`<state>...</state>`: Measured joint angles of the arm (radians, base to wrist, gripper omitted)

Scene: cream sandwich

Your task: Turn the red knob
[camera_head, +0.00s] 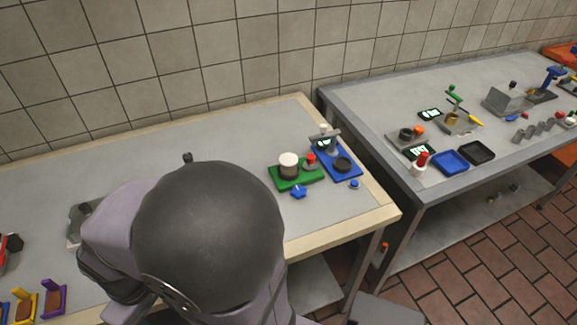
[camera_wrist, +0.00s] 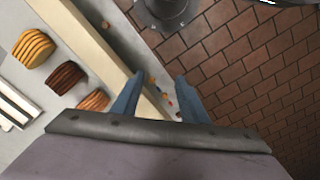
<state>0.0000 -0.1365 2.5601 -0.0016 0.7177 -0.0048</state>
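A small red knob-like part (camera_head: 310,159) sits on the green base (camera_head: 284,184), beside a white-topped brown cylinder (camera_head: 288,165), on the near table in the head view. Another red-topped piece (camera_head: 421,160) stands on the far table. I cannot tell for sure which is the task's red knob. My gripper (camera_wrist: 159,78) shows in the wrist view with its two fingers apart and nothing between them. It points down past the table edge toward the floor, and no red knob is recognisable there. In the head view my arm hides the gripper.
A blue base (camera_head: 338,168) with a device stands right of the green one. Small blue pieces lie nearby. Yellow (camera_wrist: 33,48) and brown ridged pieces lie left of my fingers in the wrist view. The far table (camera_head: 455,180) holds trays and devices. The near table's back middle is clear.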

